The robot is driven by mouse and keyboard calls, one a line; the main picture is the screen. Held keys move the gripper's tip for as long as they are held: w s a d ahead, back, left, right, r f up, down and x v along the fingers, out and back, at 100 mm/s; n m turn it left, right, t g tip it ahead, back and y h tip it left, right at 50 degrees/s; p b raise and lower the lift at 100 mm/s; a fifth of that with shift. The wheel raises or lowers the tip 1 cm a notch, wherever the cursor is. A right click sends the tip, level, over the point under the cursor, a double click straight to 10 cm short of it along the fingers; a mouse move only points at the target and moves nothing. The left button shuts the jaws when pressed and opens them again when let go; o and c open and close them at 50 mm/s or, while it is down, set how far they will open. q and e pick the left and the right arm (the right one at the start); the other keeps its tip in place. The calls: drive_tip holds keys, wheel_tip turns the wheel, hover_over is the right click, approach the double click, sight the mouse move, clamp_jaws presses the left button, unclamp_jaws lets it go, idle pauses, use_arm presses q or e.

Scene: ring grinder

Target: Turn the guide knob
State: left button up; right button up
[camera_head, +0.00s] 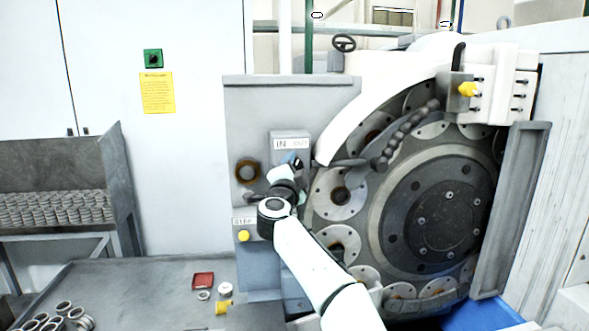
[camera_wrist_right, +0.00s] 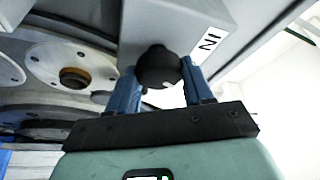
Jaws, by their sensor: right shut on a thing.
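The guide knob (camera_wrist_right: 158,68) is a round black knob on the grey box with the "IN" label; it shows in the right wrist view between blue fingers. My right gripper (camera_wrist_right: 160,85) is shut on this knob, one finger on each side. In the head view my right gripper (camera_head: 292,163) reaches up to the front of the labelled grey box (camera_head: 291,138), and the knob is mostly hidden behind the gripper and wrist. My left gripper is not in view.
A large round grinder plate (camera_head: 430,215) with metal discs fills the right. A yellow button (camera_head: 243,236) sits below left of my wrist. The grey table (camera_head: 130,295) holds metal rings (camera_head: 62,308), a red tray (camera_head: 203,281) and a yellow piece (camera_head: 222,307). A rack (camera_head: 55,180) stands left.

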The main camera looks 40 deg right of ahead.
drive_tip(key=shift+r+m+g, duration=0.1)
drive_tip(key=shift+m+g, duration=0.2)
drive_tip(key=shift+m, duration=0.7)
drive_tip(key=o, duration=1)
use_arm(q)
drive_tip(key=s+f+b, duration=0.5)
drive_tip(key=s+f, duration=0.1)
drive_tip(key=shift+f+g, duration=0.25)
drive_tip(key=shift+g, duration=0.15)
use_arm(e)
drive_tip(key=v, duration=1.3)
drive_tip(key=shift+s+a, duration=0.1)
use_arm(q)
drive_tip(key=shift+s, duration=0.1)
